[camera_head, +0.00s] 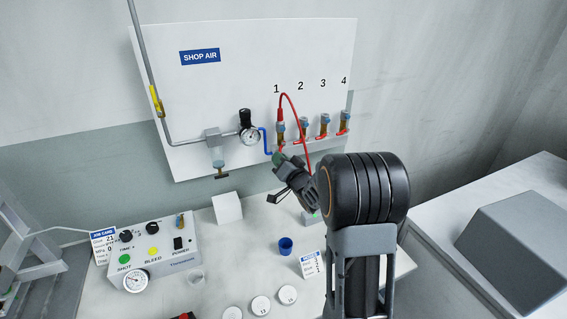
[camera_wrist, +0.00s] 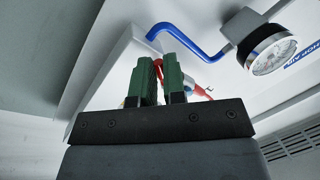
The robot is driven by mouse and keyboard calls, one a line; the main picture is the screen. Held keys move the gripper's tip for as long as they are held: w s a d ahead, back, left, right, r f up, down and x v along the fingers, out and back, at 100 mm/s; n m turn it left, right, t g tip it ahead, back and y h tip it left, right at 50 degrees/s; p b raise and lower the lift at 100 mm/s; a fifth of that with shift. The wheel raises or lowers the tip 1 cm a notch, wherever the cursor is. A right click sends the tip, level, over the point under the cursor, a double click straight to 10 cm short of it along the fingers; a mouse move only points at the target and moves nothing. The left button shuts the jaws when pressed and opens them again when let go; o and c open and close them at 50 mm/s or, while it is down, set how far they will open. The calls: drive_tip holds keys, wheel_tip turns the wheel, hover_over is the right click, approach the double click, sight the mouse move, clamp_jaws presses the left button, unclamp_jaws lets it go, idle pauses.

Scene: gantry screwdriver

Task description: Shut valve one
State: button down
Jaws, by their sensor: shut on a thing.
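Valve one (camera_head: 281,130) is on the white panel under the number 1, a brass body with a red hose looping from its top. Its red lever is mostly hidden behind my gripper (camera_head: 279,158) in the head view. My gripper reaches up to the foot of this valve. In the wrist view, its two green fingers (camera_wrist: 159,78) are close together, with a red piece, seemingly the lever (camera_wrist: 158,68), between them. The lever's exact angle is hard to tell.
Valves two (camera_head: 302,128), three (camera_head: 324,125) and four (camera_head: 345,121) stand close at the right, with red levers. A gauge (camera_head: 250,134) and a blue pipe (camera_head: 264,141) are close on the left. A control box (camera_head: 155,255) and a blue cup (camera_head: 286,246) stand on the bench.

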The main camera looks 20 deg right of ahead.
drive_tip(key=shift+a+r+m+t+h+b, duration=0.2)
drive_tip(key=shift+a+r+m+h+b, duration=0.25)
drive_tip(key=shift+m, duration=1.6)
drive_tip(key=shift+a+r+m+t+h+b, duration=0.25)
drive_tip(key=shift+r+m+h+b, duration=0.45)
drive_tip(key=shift+m, duration=1.3)
drive_tip(key=shift+a+r+m+t+h+b, duration=0.15)
drive_tip(key=shift+a+r+m+h+b, duration=0.4)
drive_tip(key=shift+m, duration=1.5)
drive_tip(key=shift+d+r, duration=0.2)
drive_tip(key=shift+r, duration=0.05)
drive_tip(key=c, duration=1.2)
unclamp_jaws()
drive_tip(key=shift+f, duration=0.1)
drive_tip(key=shift+f, duration=0.1)
drive_tip(key=shift+b+v, duration=1.3)
drive_tip(key=shift+v, duration=5.55)
